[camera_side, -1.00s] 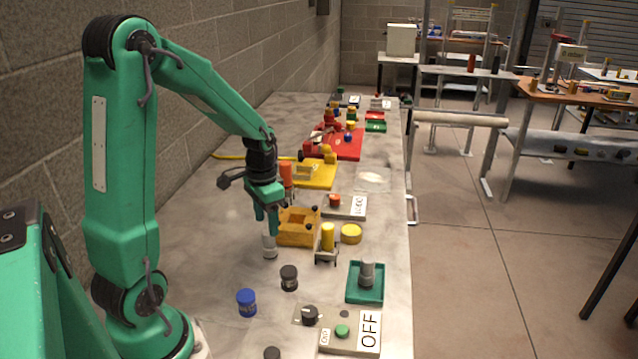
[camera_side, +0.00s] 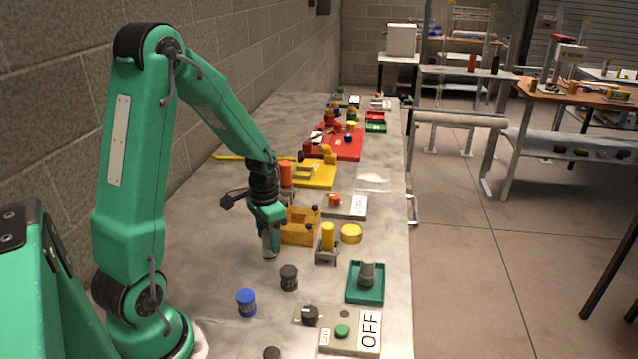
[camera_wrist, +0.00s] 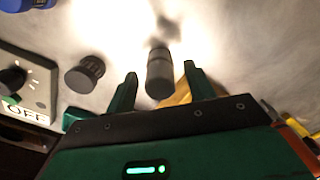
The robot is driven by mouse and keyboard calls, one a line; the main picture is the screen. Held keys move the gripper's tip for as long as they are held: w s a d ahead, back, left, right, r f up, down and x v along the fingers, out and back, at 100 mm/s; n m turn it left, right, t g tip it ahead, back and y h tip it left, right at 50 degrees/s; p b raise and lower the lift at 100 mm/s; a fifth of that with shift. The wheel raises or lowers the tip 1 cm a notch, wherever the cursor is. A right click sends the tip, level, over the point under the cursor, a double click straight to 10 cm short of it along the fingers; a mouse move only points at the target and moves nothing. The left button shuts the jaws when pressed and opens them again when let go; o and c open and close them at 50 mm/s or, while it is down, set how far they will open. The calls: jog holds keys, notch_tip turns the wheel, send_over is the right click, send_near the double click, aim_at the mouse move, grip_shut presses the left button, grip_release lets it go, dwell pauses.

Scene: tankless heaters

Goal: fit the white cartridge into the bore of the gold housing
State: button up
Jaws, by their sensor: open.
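The white cartridge (camera_side: 270,246), greyish in this light, stands upright on the bench directly below my gripper (camera_side: 268,222). The gold housing (camera_side: 299,232), a block with dark knobs at its corners, sits just right of it; its bore is not clear from here. In the wrist view the cartridge (camera_wrist: 159,72) shows between the two green fingers of my gripper (camera_wrist: 160,74), with gaps on both sides. My gripper is open, and its fingers point down at the cartridge's upper part. A bit of the gold housing (camera_wrist: 180,96) shows behind the right finger.
A yellow cylinder (camera_side: 327,237) in a grey stand and a yellow disc (camera_side: 351,234) are to the right. A green tray (camera_side: 352,297) holds a grey cylinder. A black jar (camera_side: 289,278) and a blue jar (camera_side: 246,302) stand in front, near the OFF panel (camera_side: 368,332).

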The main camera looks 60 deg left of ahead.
jog(key=c, duration=1.1)
jog(key=shift+r, duration=0.15)
jog(key=shift+r, duration=0.9)
notch_tip(320, 180, up, 2)
jog(key=shift+r, duration=0.15)
jog(key=d+r, duration=0.6)
jog(key=d, duration=0.5)
jog(key=shift+s+d+r, duration=0.35)
